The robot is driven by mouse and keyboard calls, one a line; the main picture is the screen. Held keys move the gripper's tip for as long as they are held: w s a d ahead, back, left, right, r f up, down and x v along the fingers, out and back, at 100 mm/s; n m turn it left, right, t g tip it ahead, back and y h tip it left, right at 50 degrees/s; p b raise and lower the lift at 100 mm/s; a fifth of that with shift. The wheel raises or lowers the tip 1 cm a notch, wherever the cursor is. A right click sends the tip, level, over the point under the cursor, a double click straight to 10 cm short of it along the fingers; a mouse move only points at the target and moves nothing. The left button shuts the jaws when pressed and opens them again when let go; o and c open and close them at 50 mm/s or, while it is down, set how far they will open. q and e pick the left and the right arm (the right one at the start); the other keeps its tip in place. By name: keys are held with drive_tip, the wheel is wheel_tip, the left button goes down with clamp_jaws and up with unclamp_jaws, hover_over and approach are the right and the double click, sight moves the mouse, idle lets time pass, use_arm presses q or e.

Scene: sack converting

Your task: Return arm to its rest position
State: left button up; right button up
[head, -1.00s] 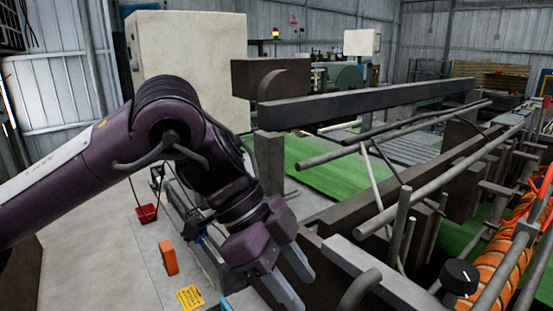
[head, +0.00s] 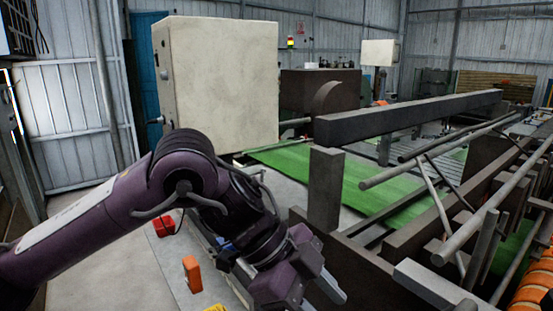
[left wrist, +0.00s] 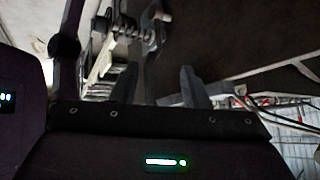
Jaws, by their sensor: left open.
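My left arm comes in from the left in the head view. Its gripper (head: 318,293) points down and to the right, beside the dark machine frame (head: 323,190). The left gripper is open, with nothing seen between its fingers. In the left wrist view its two fingers (left wrist: 158,90) stand apart, with blurred machine parts beyond them. My right gripper is not in view.
A large cream cabinet (head: 217,85) stands behind the arm. A long dark beam (head: 410,116) and several grey rods lie to the right, over green sheet (head: 360,190). An orange block (head: 192,274) and a red box (head: 164,226) sit on the floor.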

use_arm(q)
drive_tip(key=w+d+f+n+t+h, duration=0.1)
drive_tip(key=w+d+n+t+h, duration=0.1)
drive_tip(key=d+t+h, duration=0.45)
drive_tip(key=w+a+f+n+t+y, duration=0.3)
drive_tip(key=a+f+n+t, duration=0.1)
drive_tip(key=a+n, duration=0.2)
drive_tip(key=w+a+f+n+t+y, duration=0.3)
drive_tip(key=w+a+f+n, duration=0.1)
drive_tip(key=a+n, duration=0.2)
drive_tip(key=s+a+f+n+g+y, duration=0.75)
drive_tip(key=s+a+f, duration=0.85)
drive_tip(key=a+f, duration=0.35)
wheel_tip(320, 180, down, 34)
drive_tip(key=s+a+g+y+b, duration=0.1)
drive_tip(key=s+a+g+b, duration=0.1)
drive_tip(key=s+b, duration=0.15)
drive_tip(key=s+a+f+b, duration=0.3)
drive_tip(key=s+f+b, duration=0.1)
drive_tip(key=s+f, duration=1.5)
wheel_tip(320, 180, down, 4)
drive_tip(key=shift+s+r+g+b, duration=0.2)
drive_tip(key=shift+g+b, duration=0.1)
drive_tip(key=shift+g, duration=0.1)
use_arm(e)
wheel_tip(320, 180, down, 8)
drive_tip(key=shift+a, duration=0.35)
